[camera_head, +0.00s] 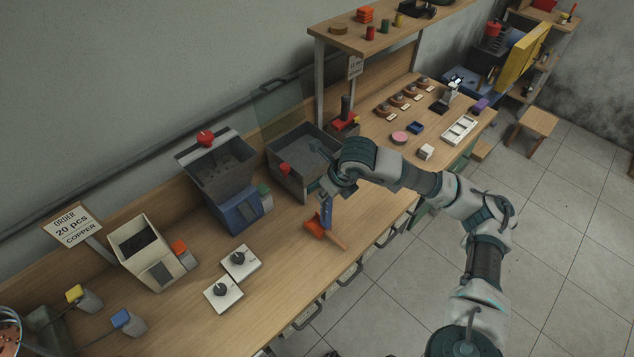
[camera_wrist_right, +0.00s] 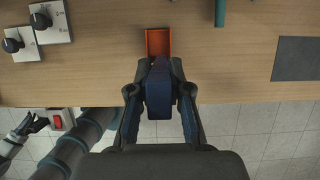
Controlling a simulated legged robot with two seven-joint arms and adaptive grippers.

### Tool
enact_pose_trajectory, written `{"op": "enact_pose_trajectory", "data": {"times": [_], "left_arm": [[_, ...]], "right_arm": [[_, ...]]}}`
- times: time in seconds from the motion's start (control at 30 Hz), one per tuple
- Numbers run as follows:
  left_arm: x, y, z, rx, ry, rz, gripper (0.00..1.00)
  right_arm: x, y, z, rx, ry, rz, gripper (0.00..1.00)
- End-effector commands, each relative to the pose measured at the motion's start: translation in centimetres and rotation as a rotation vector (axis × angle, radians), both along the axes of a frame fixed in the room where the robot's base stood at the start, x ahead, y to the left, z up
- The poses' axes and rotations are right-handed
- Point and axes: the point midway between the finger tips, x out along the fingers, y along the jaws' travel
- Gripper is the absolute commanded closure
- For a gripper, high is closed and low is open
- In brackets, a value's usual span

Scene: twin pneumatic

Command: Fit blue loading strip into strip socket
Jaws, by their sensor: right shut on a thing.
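The blue strip (camera_head: 327,210) is upright in my right gripper (camera_head: 326,191), low over the worktop near its front edge. In the right wrist view the dark blue strip (camera_wrist_right: 158,88) sits between the two dark fingers of this gripper (camera_wrist_right: 159,97), which is shut on it. An orange-red open piece (camera_wrist_right: 158,42) lies just beyond the strip; it shows in the head view (camera_head: 314,228) at the strip's foot. Whether they touch, I cannot tell. No piece is clearly recognisable as the strip socket. Dark fingers, apparently my left gripper (camera_wrist_right: 28,126), show at the wrist view's left edge; their opening is unclear.
Two white plates with dark knobs (camera_head: 239,262) lie left of the strip. A grey open bin (camera_head: 291,185) and a blue-fronted hopper (camera_head: 239,212) stand behind it. A cream box (camera_head: 150,262) is farther left. The worktop (camera_head: 285,295) is clear toward its front edge.

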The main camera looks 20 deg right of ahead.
Motion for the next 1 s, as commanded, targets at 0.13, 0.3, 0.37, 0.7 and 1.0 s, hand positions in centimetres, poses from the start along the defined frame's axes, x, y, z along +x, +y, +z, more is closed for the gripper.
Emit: {"op": "enact_pose_trajectory", "data": {"times": [0.13,0.3,0.37,0.7,1.0], "left_arm": [[-0.9,0.3,-0.4,0.003,0.003,-0.003,0.6],[-1.8,0.7,-1.0,0.005,0.005,-0.006,0.6],[-2.0,0.7,-1.1,0.005,0.005,-0.007,0.6],[-2.7,0.9,-1.4,0.007,0.01,-0.008,0.6],[-3.0,0.9,-1.6,0.008,0.013,-0.008,0.6]], "right_arm": [[4.2,-1.5,-0.1,0.004,0.0,-0.003,1.0],[8.0,-2.8,-0.5,0.0,-0.001,0.0,1.0],[8.8,-3.1,-0.6,0.0,-0.002,0.001,1.0],[9.5,-3.5,-3.5,0.0,0.002,0.004,1.0],[9.6,-3.5,-4.5,0.0,0.0,0.004,0.77]]}}
